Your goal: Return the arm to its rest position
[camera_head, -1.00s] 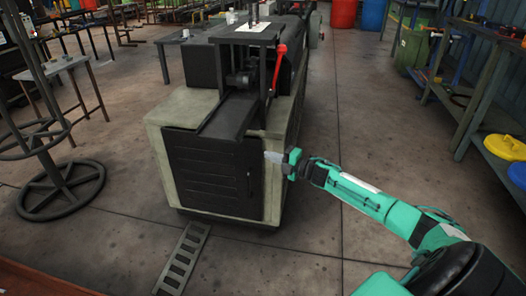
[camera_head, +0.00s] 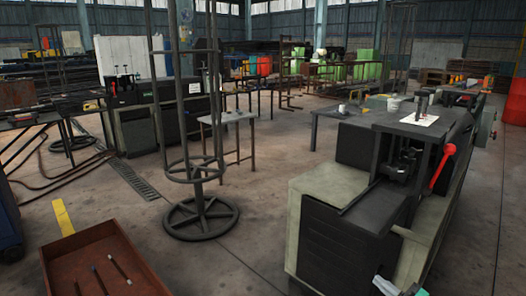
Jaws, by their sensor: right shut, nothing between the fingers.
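My right gripper (camera_head: 386,286) shows only as a small piece at the bottom edge, in front of the pale and black machine (camera_head: 330,238). Its whitish tip and a bit of teal are visible. It is shut with nothing in it. The rest of my right arm is below the frame. I cannot tell whether the tip touches the machine. The machine has a red lever (camera_head: 440,168) on its right side and a white sheet (camera_head: 419,119) on its top. My left gripper is out of view.
A round-based metal stand (camera_head: 201,219) rises left of the machine. A rust-red tray (camera_head: 100,258) with several thin rods is at lower left. A small grey table (camera_head: 228,117) stands behind the stand. Floor between tray and machine is clear.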

